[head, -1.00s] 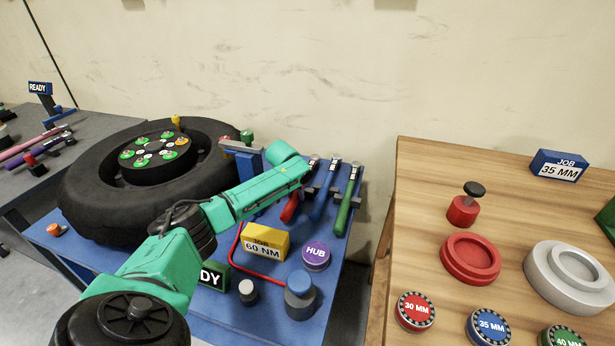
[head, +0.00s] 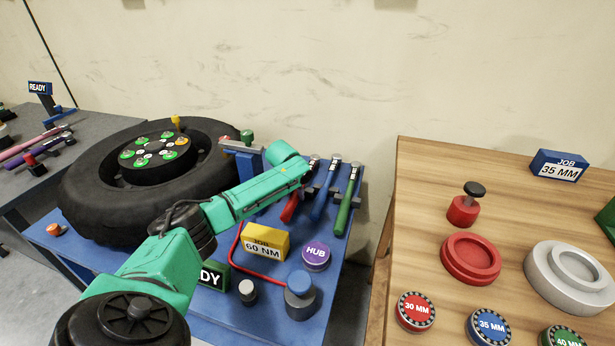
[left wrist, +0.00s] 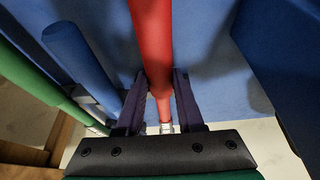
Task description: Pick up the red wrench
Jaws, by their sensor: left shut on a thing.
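The red wrench (head: 290,207) is in the rack at the back right of the blue table, left of the blue wrench (head: 323,200) and the green wrench (head: 347,205). My left gripper (left wrist: 160,82) is shut on the red wrench, with one finger on each side of its handle in the left wrist view (left wrist: 152,40). In the head view my teal left arm covers part of the wrench, and the fingers are hard to make out there. My right gripper is in neither view.
A large black tire (head: 85,205) stands on the table at left. A yellow job block (head: 264,242), a purple hub button (head: 316,256) and a blue-topped knob (head: 300,295) are near the front. A wooden table (head: 420,180) stands at right, across a gap.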

